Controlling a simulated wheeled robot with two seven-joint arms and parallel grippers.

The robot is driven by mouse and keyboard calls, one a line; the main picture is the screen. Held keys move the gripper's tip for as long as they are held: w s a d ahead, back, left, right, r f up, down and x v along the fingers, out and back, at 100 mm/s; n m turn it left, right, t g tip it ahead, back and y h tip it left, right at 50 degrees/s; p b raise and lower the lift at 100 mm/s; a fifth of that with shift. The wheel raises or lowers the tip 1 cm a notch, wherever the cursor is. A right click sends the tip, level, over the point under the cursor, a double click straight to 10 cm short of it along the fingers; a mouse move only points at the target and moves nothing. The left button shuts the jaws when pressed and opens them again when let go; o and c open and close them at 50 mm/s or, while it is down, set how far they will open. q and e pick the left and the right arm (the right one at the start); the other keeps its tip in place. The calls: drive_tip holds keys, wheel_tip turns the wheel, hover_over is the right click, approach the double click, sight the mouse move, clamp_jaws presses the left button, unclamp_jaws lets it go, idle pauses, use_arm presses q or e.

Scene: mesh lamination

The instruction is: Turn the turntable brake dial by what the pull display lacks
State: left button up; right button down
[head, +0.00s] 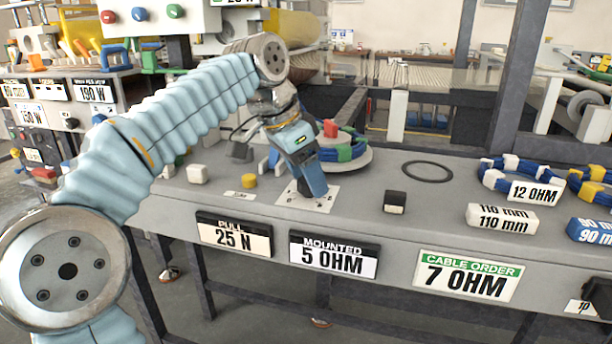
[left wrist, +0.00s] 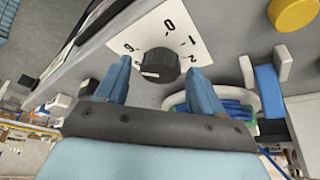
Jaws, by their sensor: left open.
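The brake dial is a black knob (left wrist: 160,64) on a white numbered plate (left wrist: 150,32) in the left wrist view. A pale mark shows on the knob's lower left, away from the 0. My left gripper (left wrist: 159,70) is open, with one finger on each side of the knob; contact cannot be told. In the head view my left gripper (head: 315,192) points down over the plate (head: 292,197) and hides the knob. The pull display (head: 234,234) reads 25 N. My right gripper is not seen.
The mounted display (head: 334,256) reads 5 OHM and the cable order sign (head: 467,276) reads 7 OHM. A yellow button (head: 249,181) and a black block (head: 395,202) flank the plate. A black ring (head: 427,171) and a 12 OHM coil (head: 535,191) lie to the right.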

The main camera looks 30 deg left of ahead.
use_arm(q)
drive_tip(key=c, duration=1)
drive_tip(key=shift+c, duration=0.2)
drive_tip(key=shift+n, duration=0.5)
drive_tip(key=n+y+p, duration=0.1)
drive_tip(key=n, duration=0.1)
drive_tip(key=n+p, duration=0.1)
drive_tip(key=shift+s+d+r+n+t+y, duration=0.1)
drive_tip(key=shift+d+n+t+y, duration=0.05)
drive_tip(key=shift+n+t+y, duration=0.2)
drive_tip(key=n+y+p, duration=0.2)
drive_tip(key=n, duration=0.3)
drive_tip(key=shift+d+n, duration=0.1)
drive_tip(key=shift+n, duration=0.15)
drive_tip(key=n, duration=0.1)
drive_tip(key=n+g+y, duration=0.1)
drive_tip(key=n, duration=0.1)
drive_tip(key=shift+d+n+y+p, duration=0.1)
drive_tip(key=shift+n+y+p, duration=0.2)
drive_tip(key=shift+p, duration=0.1)
drive_tip(key=shift+w+n+g+y, duration=0.1)
drive_tip(key=shift+n+g+y, duration=0.15)
drive_tip(key=shift+n, duration=0.75)
drive_tip(key=shift+w+n+g+y, duration=0.1)
drive_tip(key=shift+n+g, duration=0.2)
drive_tip(key=shift+n, duration=0.7)
